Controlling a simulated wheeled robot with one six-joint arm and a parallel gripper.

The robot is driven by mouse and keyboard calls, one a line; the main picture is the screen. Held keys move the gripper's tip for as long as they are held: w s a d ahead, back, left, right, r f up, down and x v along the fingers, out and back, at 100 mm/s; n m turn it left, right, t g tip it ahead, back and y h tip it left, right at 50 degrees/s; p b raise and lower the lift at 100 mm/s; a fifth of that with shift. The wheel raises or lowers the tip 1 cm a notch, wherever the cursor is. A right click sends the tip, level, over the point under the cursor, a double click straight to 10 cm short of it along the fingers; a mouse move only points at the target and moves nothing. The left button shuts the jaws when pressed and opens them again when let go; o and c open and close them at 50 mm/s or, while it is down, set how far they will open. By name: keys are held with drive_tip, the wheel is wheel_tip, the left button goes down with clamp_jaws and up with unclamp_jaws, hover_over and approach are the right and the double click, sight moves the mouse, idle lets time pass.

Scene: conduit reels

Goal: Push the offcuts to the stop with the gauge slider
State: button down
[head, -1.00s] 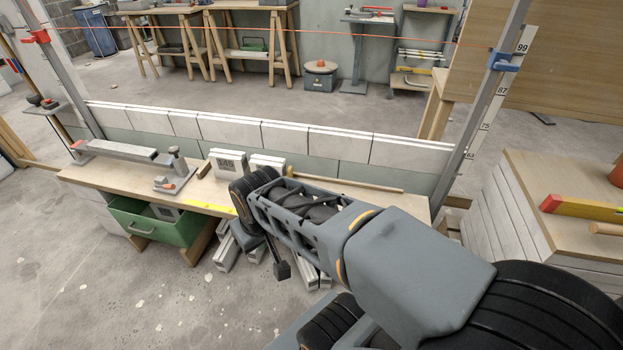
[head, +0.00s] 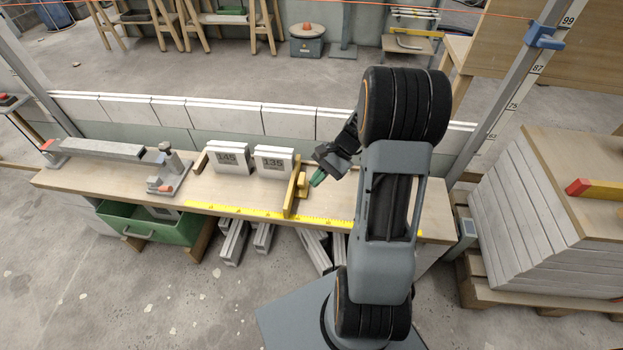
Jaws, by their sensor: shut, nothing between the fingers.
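Two pale offcuts stand upright on the wooden bench, one marked 145 (head: 228,159) and one marked 135 (head: 272,161). A small wooden stop (head: 201,161) is at the left of the 145 offcut. The gauge slider (head: 292,187), an upright wooden piece with a block on its right side, stands just right of the 135 offcut. A gap shows between the two offcuts. My gripper (head: 316,180) has green fingertips, is shut and empty, and is close to the right side of the slider's block. I cannot tell whether it touches.
A yellow scale (head: 240,211) runs along the bench's front edge. A clamp-like metal fixture (head: 168,172) stands at the left. A green drawer (head: 150,225) hangs below. Loose pale pieces (head: 232,242) lie under the bench. A post (head: 500,95) rises at the right.

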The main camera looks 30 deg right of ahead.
drive_tip(key=d+f+m+t+y, duration=0.2)
drive_tip(key=d+f+m+t, duration=0.1)
drive_tip(key=d+f+m, duration=0.1)
drive_tip(key=w+d+f+m+t+y, duration=0.1)
drive_tip(key=d+f+m+t+y, duration=0.1)
drive_tip(key=d+f+m+t, duration=0.1)
drive_tip(key=w+d+f+m+t+y+p, duration=0.1)
drive_tip(key=d+f+m+t, duration=0.3)
drive_tip(key=d, duration=0.3)
drive_tip(key=shift+f+m+y, duration=0.4)
drive_tip(key=shift+f+m, duration=0.1)
drive_tip(key=shift+f, duration=0.15)
drive_tip(key=shift+s+d+f+m+t, duration=0.1)
drive_tip(key=shift+d+f+m+t, duration=0.05)
drive_tip(key=shift+f+m+t, duration=0.15)
drive_tip(key=shift+f, duration=0.15)
drive_tip(key=b, duration=0.2)
approach(299, 185)
drive_tip(key=w+a, duration=0.1)
drive_tip(key=w, duration=0.1)
drive_tip(key=w+a, duration=0.1)
drive_tip(key=w+a+f, duration=0.1)
drive_tip(key=w, duration=0.1)
drive_tip(key=shift+w+a, duration=0.25)
drive_tip(key=shift+w, duration=0.05)
